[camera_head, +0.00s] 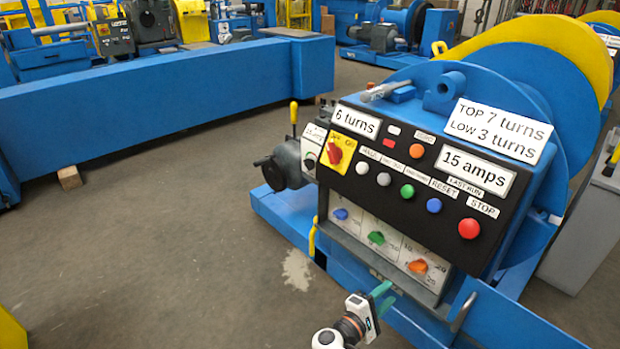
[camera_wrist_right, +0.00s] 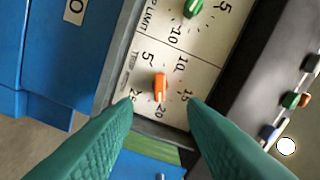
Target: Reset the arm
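My right gripper (camera_head: 384,298) is at the bottom of the head view, below and in front of the control panel (camera_head: 400,150). In the right wrist view its green fingers (camera_wrist_right: 161,103) are spread apart with nothing between them. The orange knob (camera_wrist_right: 160,86) appears just beyond the fingertips, apart from them. The knob also shows in the head view (camera_head: 418,266), on the lower dial plate beside a green knob (camera_head: 376,238) and a blue knob (camera_head: 340,213). My left gripper is not in view.
A red stop button (camera_head: 469,228) and several other buttons sit on the black panel. The blue chain drive machine (camera_head: 480,90) stands behind it, with a yellow guard (camera_head: 545,45). A long blue beam (camera_head: 170,95) lies at the back left.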

